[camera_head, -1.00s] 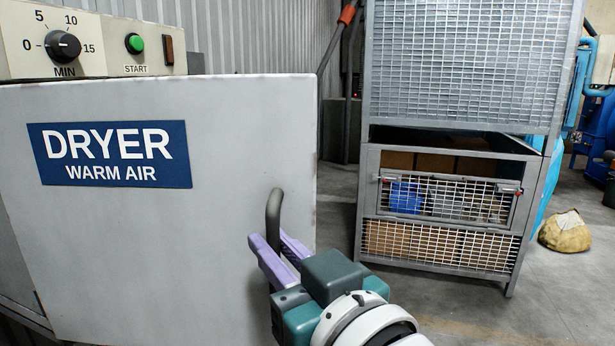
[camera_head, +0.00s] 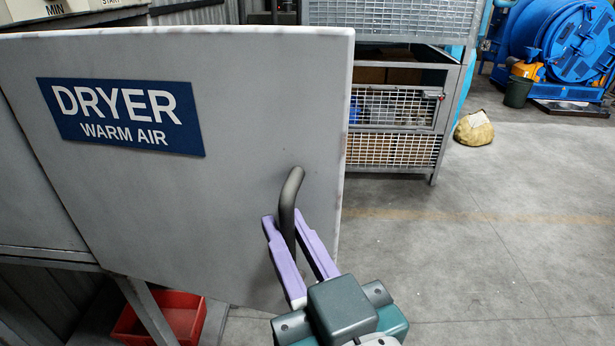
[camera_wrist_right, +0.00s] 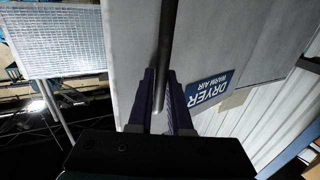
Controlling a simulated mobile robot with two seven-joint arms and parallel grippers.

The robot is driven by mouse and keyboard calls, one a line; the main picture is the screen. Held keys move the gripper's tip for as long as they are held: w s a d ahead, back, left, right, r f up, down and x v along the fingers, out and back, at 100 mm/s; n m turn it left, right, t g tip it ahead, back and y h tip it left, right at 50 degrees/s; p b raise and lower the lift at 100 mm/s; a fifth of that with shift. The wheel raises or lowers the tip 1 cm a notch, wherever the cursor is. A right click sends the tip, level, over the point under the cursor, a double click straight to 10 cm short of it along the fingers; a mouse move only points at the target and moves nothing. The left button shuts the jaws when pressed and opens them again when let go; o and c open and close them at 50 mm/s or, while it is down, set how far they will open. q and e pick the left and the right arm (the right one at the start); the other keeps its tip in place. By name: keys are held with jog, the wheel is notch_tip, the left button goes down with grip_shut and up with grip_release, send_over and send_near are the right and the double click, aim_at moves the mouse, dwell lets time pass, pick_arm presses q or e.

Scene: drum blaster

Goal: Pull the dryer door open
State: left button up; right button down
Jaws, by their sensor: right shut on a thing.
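The dryer door (camera_head: 230,200) is a grey panel with a blue "DRYER WARM AIR" sign (camera_head: 121,117). It stands partly open, swung out at its right edge. A dark curved handle (camera_head: 289,200) is fixed near that edge. My right gripper (camera_head: 288,222), with purple fingers, is shut on the handle, one finger on each side. In the right wrist view the handle (camera_wrist_right: 163,60) runs down between the fingertips, and the sign (camera_wrist_right: 209,92) shows upside down beside it. My left gripper is not in view.
A red bin (camera_head: 168,318) sits on the floor below the door. A grey mesh cage (camera_head: 400,105) stands behind the door. A yellowish sack (camera_head: 473,128) and a blue drum machine (camera_head: 572,40) are farther back. The floor at right is clear.

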jog(key=shift+a, duration=0.1)
jog(key=c, duration=0.8)
grip_release()
jog(key=shift+c, duration=0.2)
jog(key=shift+s+d, duration=0.2)
jog(key=shift+s, duration=0.15)
jog(key=v, duration=0.9)
